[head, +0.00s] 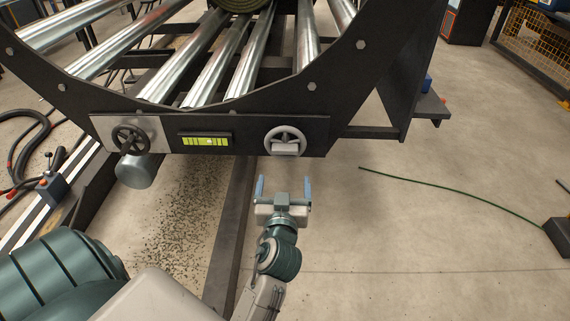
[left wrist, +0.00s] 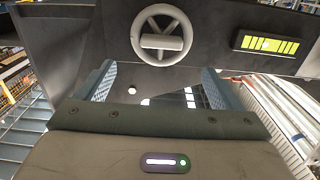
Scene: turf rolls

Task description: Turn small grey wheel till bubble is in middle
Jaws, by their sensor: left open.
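The small grey wheel (head: 272,139) is on the right end of the dark front panel, with a pale block across its lower part. It shows in the left wrist view (left wrist: 139,35) at top centre. The yellow-green bubble level (head: 190,142) sits left of it in the head view and right of it in the left wrist view (left wrist: 248,43). A pale spot, seemingly the bubble, appears near its middle; its exact place is too small to tell. My left gripper (head: 283,187) is open and empty, below the wheel and apart from it. My right gripper is not in view.
Shiny metal rollers (head: 215,72) lie behind the panel. A green hose (head: 440,185) crosses the floor at right. The floor right of my gripper is mostly clear.

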